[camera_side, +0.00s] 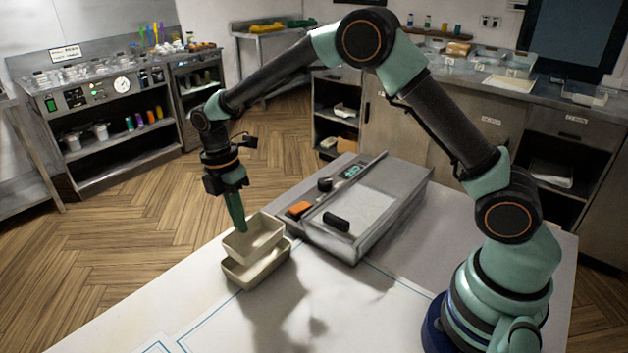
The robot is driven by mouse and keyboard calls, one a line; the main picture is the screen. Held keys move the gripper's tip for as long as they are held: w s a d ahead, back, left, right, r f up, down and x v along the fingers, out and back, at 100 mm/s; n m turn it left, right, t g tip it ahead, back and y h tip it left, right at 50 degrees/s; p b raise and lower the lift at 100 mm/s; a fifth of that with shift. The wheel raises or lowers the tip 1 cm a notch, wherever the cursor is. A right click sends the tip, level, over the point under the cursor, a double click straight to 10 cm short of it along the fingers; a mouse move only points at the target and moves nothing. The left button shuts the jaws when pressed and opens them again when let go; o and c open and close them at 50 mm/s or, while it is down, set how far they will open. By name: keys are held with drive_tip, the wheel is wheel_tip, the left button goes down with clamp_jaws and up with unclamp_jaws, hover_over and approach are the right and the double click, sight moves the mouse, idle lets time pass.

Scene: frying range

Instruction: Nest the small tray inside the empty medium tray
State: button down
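The small beige tray (264,245) is in the middle left of the side view, directly above the medium beige tray (264,273). The small tray looks roughly level, and its lower part overlaps the medium tray's opening in the picture. I cannot tell whether it touches the medium tray's floor. The medium tray rests on the pale table near its far left edge. My gripper (241,229) points down with its green fingers close together at the small tray's left wall, and appears shut on it. The far finger and the medium tray's inside are mostly hidden.
Counters and shelves stand beyond the wooden floor.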

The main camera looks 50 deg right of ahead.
drive_tip(key=shift+f, duration=1.6)
idle(0.6)
drive_tip(key=c, duration=1)
unclamp_jaws()
drive_tip(key=shift+r, duration=0.1)
drive_tip(key=shift+r, duration=2.95)
drive_tip(key=shift+r, duration=0.1)
